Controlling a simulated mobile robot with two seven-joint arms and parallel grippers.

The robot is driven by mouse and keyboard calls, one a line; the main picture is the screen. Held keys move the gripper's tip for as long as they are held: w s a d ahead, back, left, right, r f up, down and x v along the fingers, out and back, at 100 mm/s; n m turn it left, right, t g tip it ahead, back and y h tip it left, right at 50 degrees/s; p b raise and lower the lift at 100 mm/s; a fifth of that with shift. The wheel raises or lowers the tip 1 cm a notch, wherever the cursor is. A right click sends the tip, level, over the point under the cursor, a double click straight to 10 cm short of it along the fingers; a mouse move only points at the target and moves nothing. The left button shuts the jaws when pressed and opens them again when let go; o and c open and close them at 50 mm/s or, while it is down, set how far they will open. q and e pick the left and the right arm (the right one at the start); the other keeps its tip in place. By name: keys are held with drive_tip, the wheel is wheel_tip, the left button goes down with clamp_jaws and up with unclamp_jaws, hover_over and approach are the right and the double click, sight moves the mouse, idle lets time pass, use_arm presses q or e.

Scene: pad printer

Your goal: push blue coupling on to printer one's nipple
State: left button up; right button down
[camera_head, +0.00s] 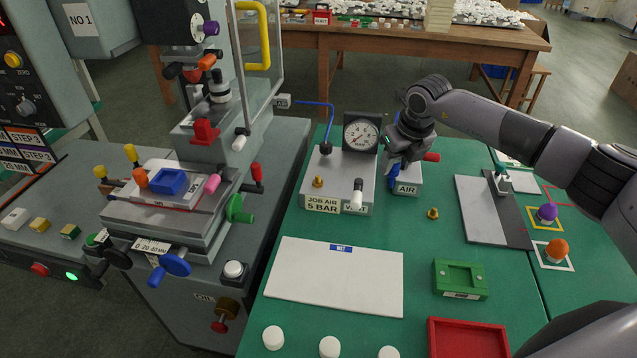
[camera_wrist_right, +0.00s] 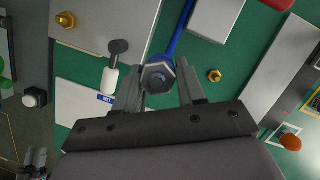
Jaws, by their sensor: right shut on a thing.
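The blue coupling (camera_head: 392,176) shows as a small blue piece beneath my right gripper (camera_head: 398,168), in front of the AIR box. In the right wrist view its grey hexagonal end (camera_wrist_right: 158,76) faces the camera between the fingers of the right gripper (camera_wrist_right: 162,88), with a blue hose (camera_wrist_right: 181,30) behind it. The right gripper is shut on it. A brass nipple (camera_head: 318,182) stands on the JOB AIR box (camera_head: 312,196), left of the gripper; another brass nipple (camera_head: 433,213) stands on the green table. A dark pronged shape at the wrist view's lower left may be my left gripper (camera_wrist_right: 32,160).
Printer NO 1 (camera_head: 165,208) stands at the left with coloured knobs. A black lever with a white grip (camera_head: 357,195) and a gauge (camera_head: 361,135) are on the JOB AIR box. The AIR box (camera_head: 408,187) is close by. A white WET board (camera_head: 335,277) lies in front.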

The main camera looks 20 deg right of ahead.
drive_tip(key=shift+w+a+b, duration=1.1)
drive_tip(key=shift+w+a, duration=0.35)
drive_tip(key=shift+a, duration=1)
drive_tip(key=shift+w+a+b, duration=1.15)
drive_tip(key=shift+w+a, duration=0.35)
drive_tip(key=shift+a, duration=1)
drive_tip(key=shift+w+a+b, duration=1.1)
drive_tip(key=shift+w+a, duration=0.35)
drive_tip(key=shift+a, duration=1)
drive_tip(key=shift+f, duration=0.3)
drive_tip(key=shift+f+b, duration=0.55)
drive_tip(key=shift+f, duration=0.7)
